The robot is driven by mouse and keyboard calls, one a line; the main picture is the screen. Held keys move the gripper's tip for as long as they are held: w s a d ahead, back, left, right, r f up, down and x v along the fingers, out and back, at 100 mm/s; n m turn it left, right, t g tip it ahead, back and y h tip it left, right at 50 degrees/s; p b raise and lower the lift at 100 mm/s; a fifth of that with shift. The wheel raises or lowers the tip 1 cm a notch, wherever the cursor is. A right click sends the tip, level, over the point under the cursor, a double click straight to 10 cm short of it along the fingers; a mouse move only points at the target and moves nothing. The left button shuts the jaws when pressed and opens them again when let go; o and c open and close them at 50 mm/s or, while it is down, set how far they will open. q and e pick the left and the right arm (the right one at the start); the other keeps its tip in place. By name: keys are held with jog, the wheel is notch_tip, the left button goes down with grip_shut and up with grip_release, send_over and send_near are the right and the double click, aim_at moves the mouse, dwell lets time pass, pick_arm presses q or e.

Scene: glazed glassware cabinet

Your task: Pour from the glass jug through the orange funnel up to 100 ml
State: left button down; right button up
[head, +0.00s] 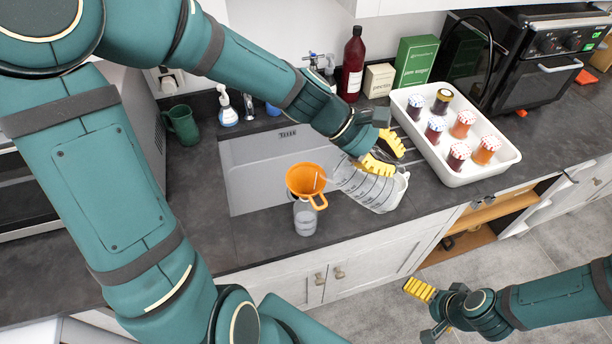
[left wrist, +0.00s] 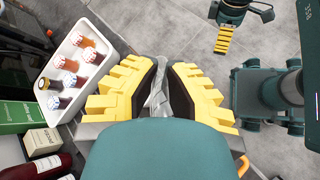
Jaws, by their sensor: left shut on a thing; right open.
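My left gripper (head: 384,158) is shut on the glass jug (head: 376,190), a clear vessel with dark markings. The jug is tilted, with its mouth towards the left beside the orange funnel (head: 303,178). A thin pale streak shows at the funnel's mouth; I cannot tell for sure that it is liquid. The funnel sits in the top of a clear container (head: 305,218) with greyish contents; its level marks are too small to read. In the left wrist view, part of the jug (left wrist: 158,98) shows between the yellow fingers. My right gripper (head: 427,312) is open and empty over the floor.
A sink (head: 265,150) lies behind the funnel. A white tray (head: 482,172) of several lidded jars is right of the jug. A red bottle (head: 353,65), a green box (head: 415,62) and a soap dispenser (head: 227,108) stand at the back. A cabinet below is open.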

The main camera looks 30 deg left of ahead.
aim_at(396, 175)
pick_arm(q)
jog(key=shift+d+f+y+p, duration=0.15)
jog(key=shift+d+y+p, duration=0.35)
jog(key=shift+p, duration=0.25)
jog(key=f, duration=0.1)
jog(key=f+y, duration=0.1)
jog(key=d+f+g, duration=0.1)
jog(key=shift+w+y+b, duration=0.3)
jog(key=shift+y+b, duration=0.05)
jog(key=shift+y, duration=0.05)
jog(key=shift+w+f, duration=0.1)
jog(key=shift+f, duration=0.15)
jog(key=shift+f+y, duration=0.1)
jog(key=shift+y, duration=0.2)
jog(key=shift+d+f, duration=0.15)
jog(key=shift+w+d+f+g+y, duration=1.1)
jog(key=shift+d+f+y, duration=1.4)
jog(key=shift+f+y, duration=1.4)
jog(key=shift+h, duration=0.5)
jog(key=r, duration=0.4)
jog(key=shift+s, duration=0.25)
